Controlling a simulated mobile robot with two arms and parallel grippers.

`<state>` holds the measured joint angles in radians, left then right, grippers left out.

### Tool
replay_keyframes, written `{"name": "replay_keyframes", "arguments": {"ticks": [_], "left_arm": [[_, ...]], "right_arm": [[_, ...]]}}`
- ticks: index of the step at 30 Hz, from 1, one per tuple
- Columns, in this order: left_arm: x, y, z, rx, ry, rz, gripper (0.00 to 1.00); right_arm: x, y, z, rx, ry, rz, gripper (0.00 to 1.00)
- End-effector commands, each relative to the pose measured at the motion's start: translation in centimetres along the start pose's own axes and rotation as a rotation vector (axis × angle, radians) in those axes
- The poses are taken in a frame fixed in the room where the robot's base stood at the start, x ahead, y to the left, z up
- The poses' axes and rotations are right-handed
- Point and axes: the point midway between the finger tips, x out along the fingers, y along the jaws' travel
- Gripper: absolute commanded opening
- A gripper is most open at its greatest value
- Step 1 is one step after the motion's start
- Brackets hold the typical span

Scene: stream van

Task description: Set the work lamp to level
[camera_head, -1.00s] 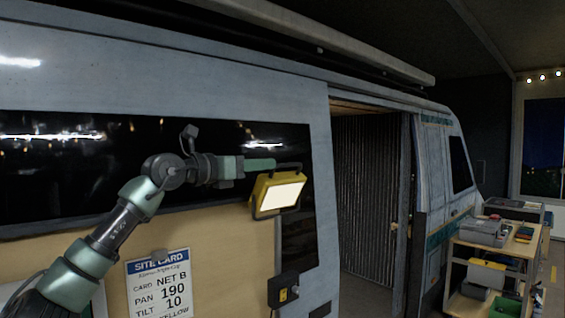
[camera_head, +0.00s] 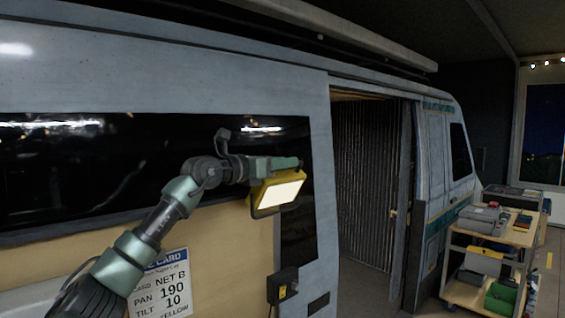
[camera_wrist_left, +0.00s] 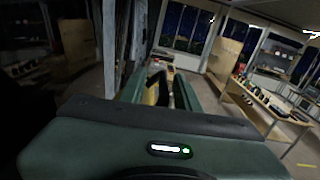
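The yellow work lamp (camera_head: 279,193) is on the van's side, its lit pale face turned toward the lower right and its body slanting in the head view. My left gripper (camera_head: 288,163) reaches in from the left along the lamp's top edge and covers its dark handle. In the left wrist view my left gripper's green fingers (camera_wrist_left: 162,88) stand apart, with a yellow strip of the lamp (camera_wrist_left: 151,95) and dark handle between them. I cannot tell whether they touch it. My right gripper is not in view.
A site card (camera_head: 172,285) reading PAN 190, TILT 10 is partly behind my left arm. A dark switch box (camera_head: 283,286) sits below the lamp. The van's doorway (camera_head: 365,190) is open to the right. A loaded cart (camera_head: 495,235) stands at far right.

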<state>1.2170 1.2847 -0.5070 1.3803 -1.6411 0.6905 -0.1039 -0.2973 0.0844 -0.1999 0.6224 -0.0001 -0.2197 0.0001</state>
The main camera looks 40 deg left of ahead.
Motion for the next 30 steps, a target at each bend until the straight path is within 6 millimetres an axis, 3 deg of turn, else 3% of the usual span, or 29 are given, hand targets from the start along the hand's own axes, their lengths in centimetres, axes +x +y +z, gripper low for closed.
{"name": "replay_keyframes", "arguments": {"ticks": [1, 3, 30], "left_arm": [[0.01, -0.03, -0.01, 0.000, 0.000, -0.001, 0.19], [0.00, -0.03, -0.02, 0.000, 0.000, -0.001, 0.00], [0.12, -0.03, -0.40, -0.002, 0.009, -0.001, 0.00]], "right_arm": [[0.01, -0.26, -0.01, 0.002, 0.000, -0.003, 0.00], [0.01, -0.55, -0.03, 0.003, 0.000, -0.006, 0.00], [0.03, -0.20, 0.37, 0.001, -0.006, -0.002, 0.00]]}}
